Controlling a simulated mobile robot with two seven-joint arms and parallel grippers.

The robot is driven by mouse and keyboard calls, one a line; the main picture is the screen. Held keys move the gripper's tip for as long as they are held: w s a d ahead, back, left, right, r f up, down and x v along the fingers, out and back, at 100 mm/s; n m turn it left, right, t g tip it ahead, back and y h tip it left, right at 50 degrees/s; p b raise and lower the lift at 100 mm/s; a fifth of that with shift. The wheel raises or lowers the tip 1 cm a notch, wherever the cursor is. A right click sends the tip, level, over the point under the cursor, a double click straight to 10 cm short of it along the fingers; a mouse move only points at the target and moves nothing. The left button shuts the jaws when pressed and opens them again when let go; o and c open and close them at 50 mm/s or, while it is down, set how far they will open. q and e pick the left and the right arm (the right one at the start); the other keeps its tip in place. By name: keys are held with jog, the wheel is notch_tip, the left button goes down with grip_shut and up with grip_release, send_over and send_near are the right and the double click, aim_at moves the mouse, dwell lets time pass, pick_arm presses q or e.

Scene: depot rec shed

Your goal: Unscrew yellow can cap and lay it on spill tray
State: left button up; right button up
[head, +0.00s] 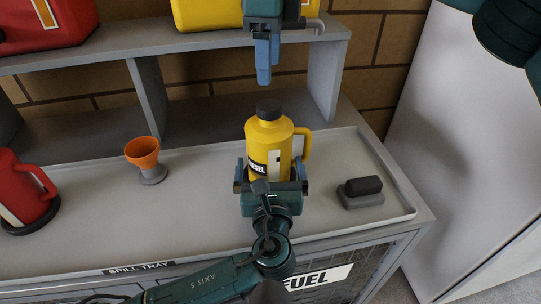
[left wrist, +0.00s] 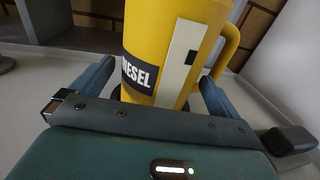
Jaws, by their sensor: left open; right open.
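The yellow diesel can (head: 266,150) stands upright on the grey spill tray (head: 195,225), its handle on the right. Its dark cap (head: 269,109) sits on top of the neck. My left gripper (head: 270,170) is open low at the can's front, one finger on each side; the left wrist view also shows the can (left wrist: 165,45) between the fingers. I cannot tell whether they touch it. My right gripper (head: 264,76) is open and empty, pointing down above the cap with a gap between. Its fingers overlap in this view.
An orange funnel (head: 142,153) and a red can (head: 24,190) stand to the left on the tray. A dark block-like item (head: 361,192) lies at right. The grey shelf (head: 200,40) behind holds more cans. Tray space is bare between funnel and yellow can.

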pick_arm(q)
jog(key=shift+w, duration=1.25)
jog(key=shift+c, duration=0.2)
